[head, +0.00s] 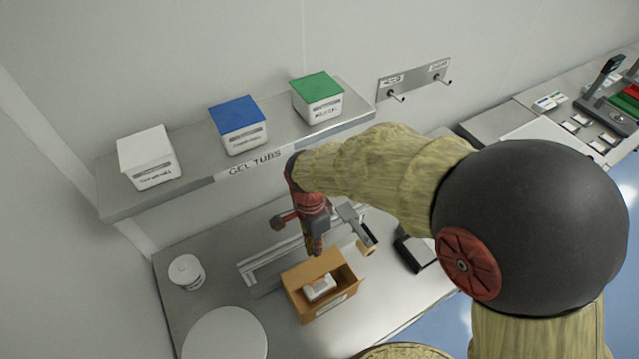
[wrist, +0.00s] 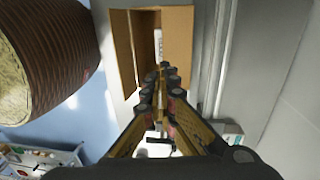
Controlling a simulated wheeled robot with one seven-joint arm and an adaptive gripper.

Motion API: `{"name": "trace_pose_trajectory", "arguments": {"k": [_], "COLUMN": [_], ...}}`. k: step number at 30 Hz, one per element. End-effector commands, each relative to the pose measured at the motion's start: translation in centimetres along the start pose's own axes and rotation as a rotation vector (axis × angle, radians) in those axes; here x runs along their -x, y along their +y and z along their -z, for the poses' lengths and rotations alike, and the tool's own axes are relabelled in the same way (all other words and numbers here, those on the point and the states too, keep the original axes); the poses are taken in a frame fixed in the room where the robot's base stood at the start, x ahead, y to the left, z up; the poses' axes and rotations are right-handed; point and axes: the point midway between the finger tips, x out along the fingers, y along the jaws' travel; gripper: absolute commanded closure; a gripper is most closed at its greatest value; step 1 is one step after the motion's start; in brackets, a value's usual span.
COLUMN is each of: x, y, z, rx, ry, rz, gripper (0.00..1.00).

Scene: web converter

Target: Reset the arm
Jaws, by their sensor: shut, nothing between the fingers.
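My arm reaches from the right of the head view over the bench. My gripper (head: 316,248) is red and points down, just above and behind an open cardboard box (head: 295,294). In the wrist view my gripper (wrist: 163,75) has its fingers together with nothing between them. The same box (wrist: 121,55) lies beyond the fingertips there, with its flaps open. A white packet (head: 320,288) lies inside the box. The fingers appear apart from the packet; I cannot tell whether they touch the box's rim.
Above the bench, a shelf (head: 192,189) labelled GEL TUBS bears a white tub (head: 147,158), a blue-lidded tub (head: 238,125) and a green-lidded tub (head: 318,98). A white jar (head: 186,272) and a round white disc (head: 225,335) are on the left. A wall hook rack (head: 414,80) is behind.

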Motion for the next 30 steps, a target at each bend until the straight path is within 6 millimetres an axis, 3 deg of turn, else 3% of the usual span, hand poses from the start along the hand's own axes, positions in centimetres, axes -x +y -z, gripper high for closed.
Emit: {"name": "trace_pose_trajectory", "arguments": {"k": [6, 11, 14, 19, 24, 30], "x": [0.0, -0.1, -0.8, 0.6, 1.6, 1.6], "y": [0.0, 0.2, 1.8, 4.7, 8.3, 12.8], "z": [0.0, 0.0, -0.1, 0.8, 4.1, 7.7], "rx": [0.021, 0.212, 0.426, 0.800, 1.090, 1.222], "ry": [0.000, -0.001, -0.008, -0.005, 0.064, 0.212], "rz": [0.000, -0.005, -0.034, -0.004, 0.102, 0.211], "gripper": [1.00, 1.00, 1.00, 1.00, 1.00, 1.00]}}
